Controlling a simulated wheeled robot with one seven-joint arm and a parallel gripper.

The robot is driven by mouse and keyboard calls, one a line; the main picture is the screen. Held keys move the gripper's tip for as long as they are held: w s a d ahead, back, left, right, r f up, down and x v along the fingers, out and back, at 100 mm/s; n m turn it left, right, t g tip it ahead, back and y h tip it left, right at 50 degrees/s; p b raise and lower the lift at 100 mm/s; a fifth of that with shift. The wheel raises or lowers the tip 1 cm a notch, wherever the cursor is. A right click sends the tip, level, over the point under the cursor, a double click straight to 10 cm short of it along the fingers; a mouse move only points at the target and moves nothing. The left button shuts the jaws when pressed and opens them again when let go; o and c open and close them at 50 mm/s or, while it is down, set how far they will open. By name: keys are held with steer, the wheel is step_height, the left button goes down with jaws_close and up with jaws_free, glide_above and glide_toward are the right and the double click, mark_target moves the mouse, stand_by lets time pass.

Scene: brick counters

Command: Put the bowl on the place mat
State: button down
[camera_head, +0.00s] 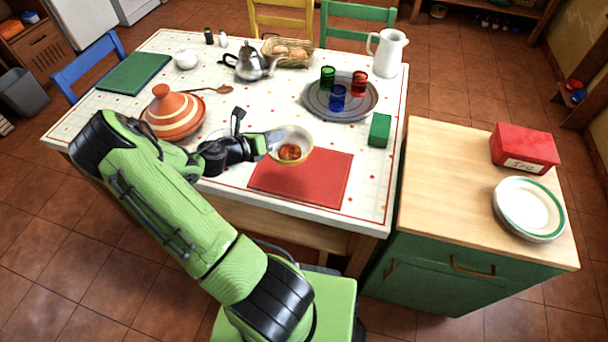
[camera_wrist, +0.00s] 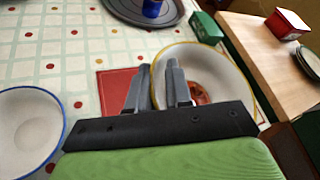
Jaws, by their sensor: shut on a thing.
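A cream bowl with a yellow rim (camera_head: 303,136) shows an orange-red pattern or content inside, at the far edge of the red place mat (camera_head: 310,182). My gripper (camera_head: 272,140) is shut on its left rim. In the wrist view the bowl (camera_wrist: 238,75) is right of the fingers (camera_wrist: 160,75) and covers part of the red mat (camera_wrist: 113,92). The bowl looks roughly level; I cannot tell its height above the table. A green place mat (camera_head: 133,72) lies at the table's far left.
A blue-rimmed white bowl (camera_wrist: 28,135) is left of my gripper, hidden in the head view. A tagine (camera_head: 172,112), a round tray with cups (camera_head: 318,103) and a green box (camera_head: 379,130) stand nearby. The red mat's near part is clear.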

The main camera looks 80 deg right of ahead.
steer(key=f+b, duration=0.1)
steer(key=f, duration=0.4)
steer(key=f+b, duration=0.2)
steer(key=f, duration=0.3)
steer(key=shift+w+d, duration=0.15)
steer(key=shift+d, duration=0.05)
steer(key=shift+r, duration=0.1)
steer(key=c, duration=1.5)
jaws_free()
steer(key=shift+f, duration=0.2)
steer(key=o, duration=0.5)
steer(key=shift+c, duration=0.2)
steer(key=shift+r, duration=0.1)
